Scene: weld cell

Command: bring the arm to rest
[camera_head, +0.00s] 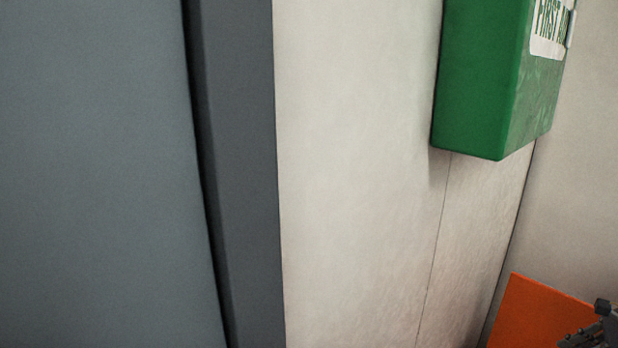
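A dark jointed mechanical part (596,332) shows in the bottom right corner of the head view, cut off by the frame edge. It looks like the tip of my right gripper, but too little of it shows to be sure or to tell whether it is open or shut. It appears in front of an orange panel. My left gripper is not in view. No arm shows clearly.
A blue-grey panel (95,170) and a darker upright post (240,180) fill the left. A pale wall (350,170) stands beside them. A green first aid box (480,80) hangs at upper right. An orange panel (530,312) stands at lower right.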

